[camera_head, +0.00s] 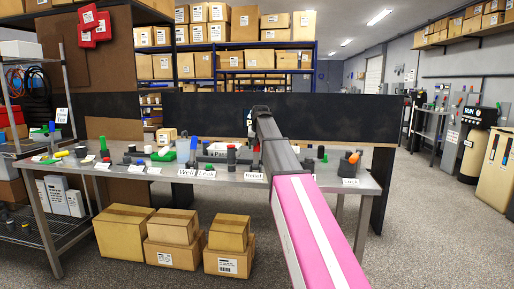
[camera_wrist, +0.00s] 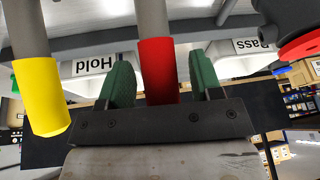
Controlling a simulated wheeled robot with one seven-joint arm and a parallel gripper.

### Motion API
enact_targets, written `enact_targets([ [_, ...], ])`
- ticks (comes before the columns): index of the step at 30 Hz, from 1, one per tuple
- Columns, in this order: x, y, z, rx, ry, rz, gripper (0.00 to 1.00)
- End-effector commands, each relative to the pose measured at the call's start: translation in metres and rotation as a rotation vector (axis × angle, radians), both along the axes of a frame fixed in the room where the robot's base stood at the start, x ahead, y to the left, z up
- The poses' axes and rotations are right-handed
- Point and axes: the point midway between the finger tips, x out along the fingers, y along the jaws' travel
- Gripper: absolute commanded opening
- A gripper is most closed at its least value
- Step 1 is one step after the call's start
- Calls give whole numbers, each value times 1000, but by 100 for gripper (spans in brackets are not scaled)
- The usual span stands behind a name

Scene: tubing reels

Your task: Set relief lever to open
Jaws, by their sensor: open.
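My gripper (camera_wrist: 160,90) is open in the wrist view, with one green finger on each side of a red-tipped lever (camera_wrist: 157,70). The red grip lies between the fingers, with gaps on both sides, and its lower end is close to the gripper's dark front plate. In the head view my arm reaches over the table, and its end (camera_head: 256,145) is above a white label (camera_head: 254,177) that seems to read "Relief". Which setting the lever is in cannot be told.
A yellow-tipped lever (camera_wrist: 40,95) stands left of my gripper in the wrist view, and a dark and red round part (camera_wrist: 300,45) is at upper right. The metal table (camera_head: 130,170) carries several small fittings. Cardboard boxes (camera_head: 175,240) sit on the floor below.

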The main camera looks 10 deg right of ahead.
Motion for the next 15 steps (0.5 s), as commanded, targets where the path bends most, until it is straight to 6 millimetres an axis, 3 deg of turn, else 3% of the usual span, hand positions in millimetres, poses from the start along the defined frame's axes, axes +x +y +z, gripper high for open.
enact_targets([
  [11,2,0,-5,0,0,0,59],
  [15,2,0,-5,0,0,0,13],
])
